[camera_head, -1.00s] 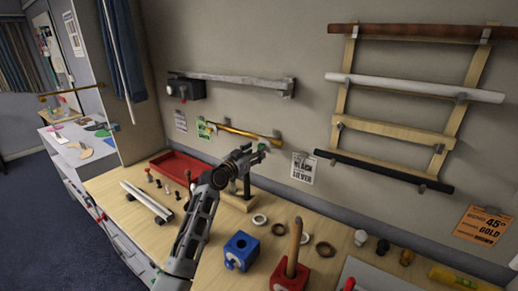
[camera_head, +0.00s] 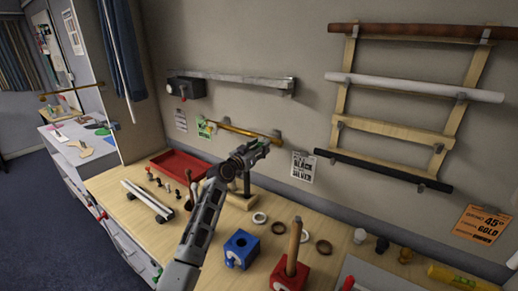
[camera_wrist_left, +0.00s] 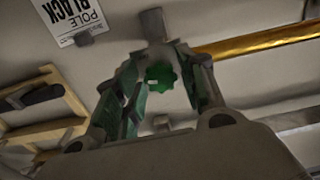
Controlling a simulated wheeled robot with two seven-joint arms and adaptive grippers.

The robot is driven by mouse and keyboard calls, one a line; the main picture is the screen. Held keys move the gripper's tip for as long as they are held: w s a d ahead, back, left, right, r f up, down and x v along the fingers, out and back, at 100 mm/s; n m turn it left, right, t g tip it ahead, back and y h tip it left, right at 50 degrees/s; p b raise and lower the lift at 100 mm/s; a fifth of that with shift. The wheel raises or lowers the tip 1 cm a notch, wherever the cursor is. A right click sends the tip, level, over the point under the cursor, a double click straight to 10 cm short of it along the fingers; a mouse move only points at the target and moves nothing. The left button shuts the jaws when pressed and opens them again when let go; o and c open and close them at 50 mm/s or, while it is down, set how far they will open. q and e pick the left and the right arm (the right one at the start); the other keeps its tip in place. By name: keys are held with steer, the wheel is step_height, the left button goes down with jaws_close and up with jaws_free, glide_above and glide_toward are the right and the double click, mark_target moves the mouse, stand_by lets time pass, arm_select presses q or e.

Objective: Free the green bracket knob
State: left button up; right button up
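The green bracket knob (camera_wrist_left: 160,77) shows in the left wrist view as a small lobed knob, below a grey bracket on the wall. My left gripper (camera_wrist_left: 163,88) has its fingers apart on either side of the knob, with a gap visible on both sides. I cannot tell how deep the knob sits between them. In the head view my left gripper (camera_head: 262,147) is at the wall near the right end of the gold pole (camera_head: 240,130), and it largely hides the knob. The pole also shows in the left wrist view (camera_wrist_left: 265,43). My right gripper is not in view.
A wooden stand (camera_head: 240,200) is below my left gripper. A red tray (camera_head: 180,163), a blue block (camera_head: 241,248) and a red block with an upright rod (camera_head: 291,272) are on the table. A grey pole (camera_head: 240,78) hangs above. A black-and-white sign (camera_head: 303,167) is to the right.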

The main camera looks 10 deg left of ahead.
arm_select(q)
steer(key=c, duration=0.7)
steer(key=shift+c, duration=0.2)
steer(key=shift+n, duration=0.5)
steer(key=n+p, duration=0.3)
steer(key=n, duration=1.4)
steer(key=shift+n+p, duration=0.35)
steer(key=shift+n, duration=0.05)
